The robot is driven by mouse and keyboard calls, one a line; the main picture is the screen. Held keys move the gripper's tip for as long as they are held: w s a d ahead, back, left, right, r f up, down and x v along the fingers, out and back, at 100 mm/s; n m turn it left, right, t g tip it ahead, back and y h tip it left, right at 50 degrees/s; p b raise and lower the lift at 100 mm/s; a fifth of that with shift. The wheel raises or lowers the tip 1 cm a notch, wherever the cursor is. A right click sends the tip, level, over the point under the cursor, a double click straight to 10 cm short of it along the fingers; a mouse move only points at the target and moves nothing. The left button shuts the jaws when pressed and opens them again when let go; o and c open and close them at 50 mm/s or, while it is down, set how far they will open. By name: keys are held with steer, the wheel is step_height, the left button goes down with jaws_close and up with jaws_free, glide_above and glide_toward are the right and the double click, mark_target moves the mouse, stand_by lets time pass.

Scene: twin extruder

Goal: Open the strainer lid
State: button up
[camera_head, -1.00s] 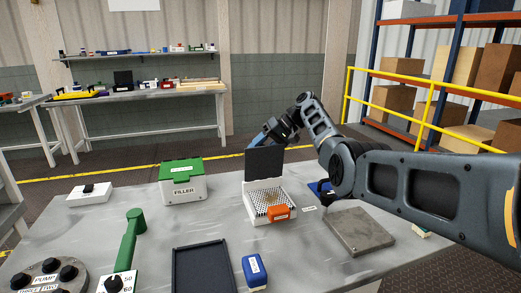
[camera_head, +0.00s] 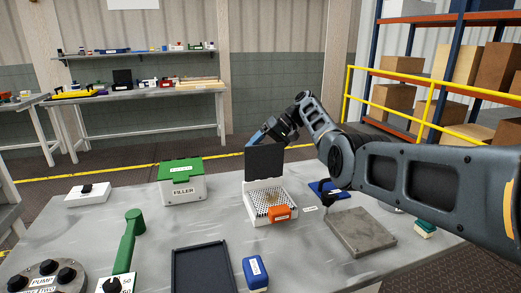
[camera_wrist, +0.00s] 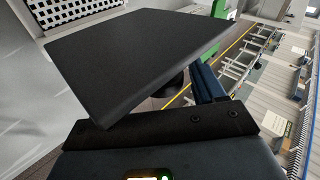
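The strainer is a white box (camera_head: 259,215) with a perforated grey insert and an orange tab (camera_head: 280,213), standing on the grey table. Its dark lid (camera_head: 265,161) stands upright at the box's back edge, and the perforated inside is exposed. My gripper (camera_head: 264,138) is at the lid's upper back side, with its fingertips mostly hidden behind the lid. In the wrist view the lid (camera_wrist: 130,55) is a large dark panel close to the camera. I cannot tell whether the gripper touches the lid or how far its fingers are apart.
A green-lidded FILLER box (camera_head: 184,188) stands left of the strainer. A grey slab (camera_head: 360,233) and a blue item (camera_head: 327,188) lie to its right. A dark tray (camera_head: 204,270), a blue block (camera_head: 255,272) and a green handle (camera_head: 130,240) are in front.

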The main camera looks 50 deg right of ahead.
steer(key=shift+r, duration=0.1)
steer(key=b+v, duration=0.1)
steer(key=v, duration=0.6)
steer(key=shift+s+d+r, duration=0.15)
steer(key=shift+s+d, duration=0.05)
stand_by(0.4)
